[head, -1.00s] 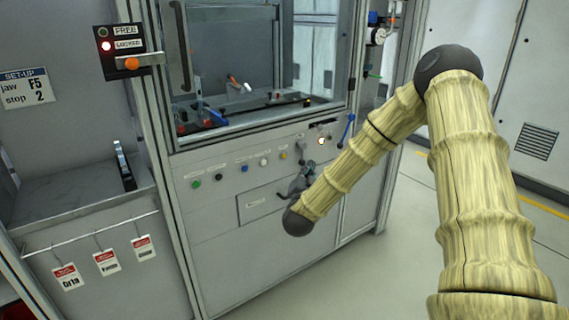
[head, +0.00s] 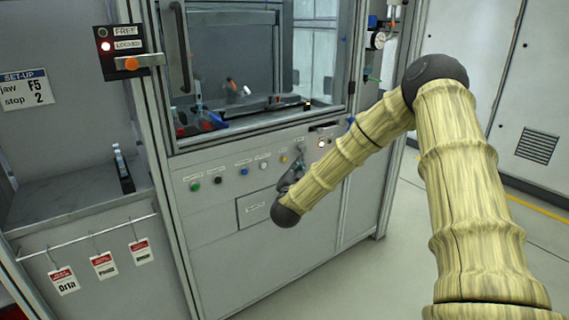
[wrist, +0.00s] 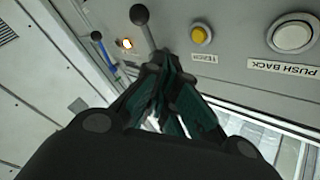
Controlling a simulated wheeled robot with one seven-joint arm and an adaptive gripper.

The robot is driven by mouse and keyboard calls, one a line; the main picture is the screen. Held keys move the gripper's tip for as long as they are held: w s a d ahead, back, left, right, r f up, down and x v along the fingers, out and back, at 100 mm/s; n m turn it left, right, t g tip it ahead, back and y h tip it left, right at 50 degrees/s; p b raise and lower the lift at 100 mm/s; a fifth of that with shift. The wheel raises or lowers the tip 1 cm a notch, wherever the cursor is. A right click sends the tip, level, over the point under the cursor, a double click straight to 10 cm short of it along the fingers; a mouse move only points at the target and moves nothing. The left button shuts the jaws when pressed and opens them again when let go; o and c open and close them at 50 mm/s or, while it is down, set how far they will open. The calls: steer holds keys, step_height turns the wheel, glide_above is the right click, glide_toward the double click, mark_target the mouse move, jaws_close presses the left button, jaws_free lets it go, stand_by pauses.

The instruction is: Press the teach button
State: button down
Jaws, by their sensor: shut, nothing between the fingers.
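The teach button is a yellow round button (head: 284,159) in the row on the grey machine front. In the wrist view the yellow button (wrist: 200,34) has a small label beside it, too small to read surely. My gripper (head: 290,177) is in front of the panel just below the yellow button in the head view, partly hidden by my arm. In the wrist view my gripper (wrist: 166,62) is shut and empty, with its fingertips to the left of and below the button. I see no contact with the button.
A white button (wrist: 293,33) labelled PUSH BACK sits beside the yellow one. A drawer front (head: 254,207) lies below.

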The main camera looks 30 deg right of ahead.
steer(key=shift+w+a, duration=0.1)
steer(key=shift+w, duration=1.4)
steer(key=shift+w, duration=0.2)
stand_by(0.3)
steer(key=shift+w+a, duration=0.1)
steer(key=shift+w, duration=0.15)
steer(key=shift+w, duration=0.4)
stand_by(0.9)
steer(key=shift+s+r, duration=0.1)
steer(key=shift+s, duration=0.75)
steer(key=shift+s+d+p, duration=0.15)
steer(key=shift+s+p, duration=0.3)
steer(key=shift+s, duration=0.8)
steer(key=shift+s+d+p, duration=0.1)
steer(key=shift+s+p, duration=0.3)
steer(key=shift+s, duration=0.85)
